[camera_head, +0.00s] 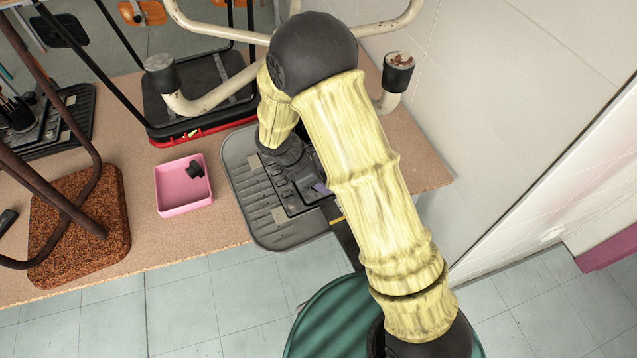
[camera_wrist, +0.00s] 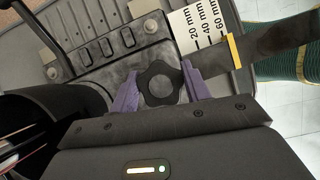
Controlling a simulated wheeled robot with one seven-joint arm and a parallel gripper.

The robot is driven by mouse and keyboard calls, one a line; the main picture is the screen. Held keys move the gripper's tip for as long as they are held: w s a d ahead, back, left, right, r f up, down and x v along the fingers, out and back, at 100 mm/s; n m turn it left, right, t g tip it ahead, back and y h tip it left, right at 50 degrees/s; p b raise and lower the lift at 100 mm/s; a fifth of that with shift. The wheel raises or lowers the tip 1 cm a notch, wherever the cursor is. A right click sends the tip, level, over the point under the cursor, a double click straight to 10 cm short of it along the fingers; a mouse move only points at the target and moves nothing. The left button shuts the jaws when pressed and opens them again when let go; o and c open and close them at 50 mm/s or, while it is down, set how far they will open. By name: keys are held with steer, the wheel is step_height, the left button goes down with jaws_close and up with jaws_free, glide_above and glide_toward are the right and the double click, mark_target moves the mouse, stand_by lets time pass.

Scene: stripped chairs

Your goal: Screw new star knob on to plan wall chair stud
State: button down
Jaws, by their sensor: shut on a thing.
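My gripper (camera_wrist: 160,94) has two purple fingers shut on a black star knob (camera_wrist: 162,77), one finger on each side, in the wrist view. The knob has a round centre and lobes around its edge. It is over the dark metal plate (camera_wrist: 92,72) of the upturned grey chair (camera_head: 247,197) beside the plain white wall. The stud is hidden under the knob, if it is there, and I cannot tell whether the two are engaged. In the head view my arm covers most of the gripper; one purple finger shows.
A pink tray (camera_head: 170,202) with a small black part (camera_head: 194,170) in it stands left of the grey chair. A brown speckled seat (camera_head: 105,195) with tubular legs is further left. Cream chair legs (camera_head: 215,95) rise behind. A white millimetre scale (camera_wrist: 206,30) lies beside the knob.

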steer(key=shift+r, duration=0.1)
steer(key=shift+r+m+g+p, duration=0.1)
steer(key=shift+m+g+p, duration=0.2)
steer(key=shift+m+p, duration=0.35)
steer(key=m+g+p, duration=0.2)
steer(key=m, duration=0.2)
steer(key=shift+m, duration=0.25)
steer(key=shift+c, duration=1.4)
jaws_free()
steer(key=shift+r+p, duration=1.55)
steer(key=shift+r, duration=0.1)
